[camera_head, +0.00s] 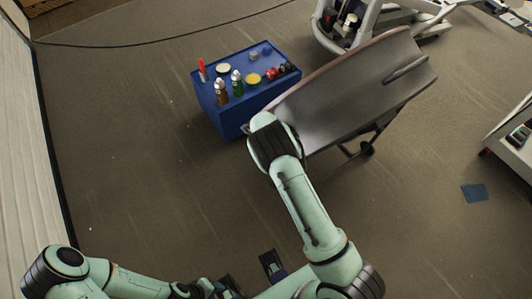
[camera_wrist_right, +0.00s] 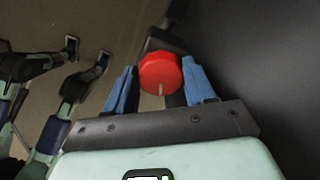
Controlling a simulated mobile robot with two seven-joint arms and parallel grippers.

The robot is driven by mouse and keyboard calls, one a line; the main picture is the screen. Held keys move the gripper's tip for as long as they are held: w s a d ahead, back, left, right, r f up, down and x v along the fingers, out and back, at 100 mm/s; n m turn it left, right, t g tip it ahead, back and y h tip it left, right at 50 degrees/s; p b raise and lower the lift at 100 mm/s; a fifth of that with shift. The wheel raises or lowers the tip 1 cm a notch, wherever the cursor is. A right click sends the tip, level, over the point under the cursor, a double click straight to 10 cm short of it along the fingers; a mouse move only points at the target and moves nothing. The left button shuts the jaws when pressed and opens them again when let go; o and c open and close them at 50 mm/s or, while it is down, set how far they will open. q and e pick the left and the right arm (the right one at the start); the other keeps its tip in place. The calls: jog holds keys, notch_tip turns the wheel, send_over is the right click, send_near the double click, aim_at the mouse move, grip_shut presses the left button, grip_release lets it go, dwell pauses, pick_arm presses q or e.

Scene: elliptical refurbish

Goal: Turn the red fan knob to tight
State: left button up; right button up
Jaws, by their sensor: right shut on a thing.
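The red fan knob (camera_wrist_right: 160,73) is in the right wrist view, a round red cap with a pale pointer line toward the lower edge of the picture. My right gripper (camera_wrist_right: 161,85) is shut on it, with one blue finger at each side. In the head view my right arm covers the knob and the gripper. My left arm lies at the lower left of the head view. Its gripper end (camera_head: 210,288) is low at the picture's edge, away from the knob, and its fingers cannot be made out clearly.
A grey curved bench-like panel (camera_head: 340,95) lies beyond my right arm. A blue cart (camera_head: 238,112) with bottles and small parts stands to its left. Exercise machines stand at the back (camera_head: 345,25) and right (camera_head: 518,135). Floor at the left is clear.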

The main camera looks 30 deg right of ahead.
pick_arm(q)
jog(key=shift+r, duration=0.1)
dwell(0.4)
pick_arm(e)
jog(key=o, duration=1)
jog(key=shift+o, duration=0.2)
jog(key=shift+d+r, duration=0.1)
jog(key=shift+d, duration=0.05)
